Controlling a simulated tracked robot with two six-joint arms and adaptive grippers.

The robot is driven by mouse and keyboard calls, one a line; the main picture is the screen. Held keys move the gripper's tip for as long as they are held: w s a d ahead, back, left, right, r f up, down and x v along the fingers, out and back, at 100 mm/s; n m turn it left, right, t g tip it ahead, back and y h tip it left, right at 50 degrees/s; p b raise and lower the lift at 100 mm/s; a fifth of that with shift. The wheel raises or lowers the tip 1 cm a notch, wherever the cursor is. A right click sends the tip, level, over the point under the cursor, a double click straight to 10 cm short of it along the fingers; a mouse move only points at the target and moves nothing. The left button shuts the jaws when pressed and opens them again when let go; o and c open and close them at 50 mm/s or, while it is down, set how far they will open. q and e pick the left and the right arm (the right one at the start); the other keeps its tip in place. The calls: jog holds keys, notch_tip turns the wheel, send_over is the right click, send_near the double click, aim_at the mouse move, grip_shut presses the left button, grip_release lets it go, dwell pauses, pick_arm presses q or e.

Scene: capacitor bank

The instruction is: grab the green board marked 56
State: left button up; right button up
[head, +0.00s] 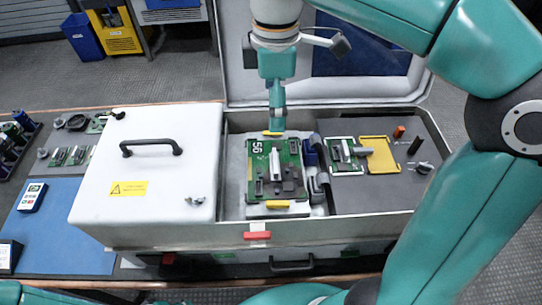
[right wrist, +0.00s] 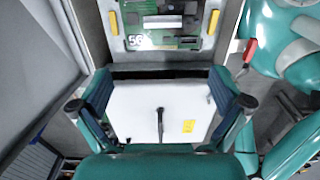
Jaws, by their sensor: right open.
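The green board marked 56 (head: 262,172) lies in the middle compartment of the open case, with a yellow clip (head: 277,204) at its near end and another (head: 272,133) at its far end. It also shows at the top of the right wrist view (right wrist: 165,40), beyond the fingertips. My right gripper (head: 277,120) points down by the board's far end in the head view. Its fingers stand wide apart in the right wrist view (right wrist: 160,104), with nothing between them; I cannot tell its exact height. My left gripper is not in view.
A white lid (head: 150,205) with a black handle stands left of the board; it fills the wrist view's middle (right wrist: 160,95). Black parts (head: 317,170) stand right beside the board. Further right are a small board (head: 346,156) and a yellow plate (head: 379,154). The case's raised lid (head: 240,70) stands behind.

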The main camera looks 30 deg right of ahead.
send_over(275, 160)
jog(key=f, duration=1)
jog(key=shift+w+d+f+b, duration=0.2)
jog(key=shift+b, duration=0.2)
jog(key=f, duration=0.4)
jog(key=shift+s+a+f, duration=0.15)
jog(key=shift+s, duration=0.1)
jog(key=shift+f, duration=0.55)
jog(key=c, duration=1.3)
jog(key=shift+r, duration=0.15)
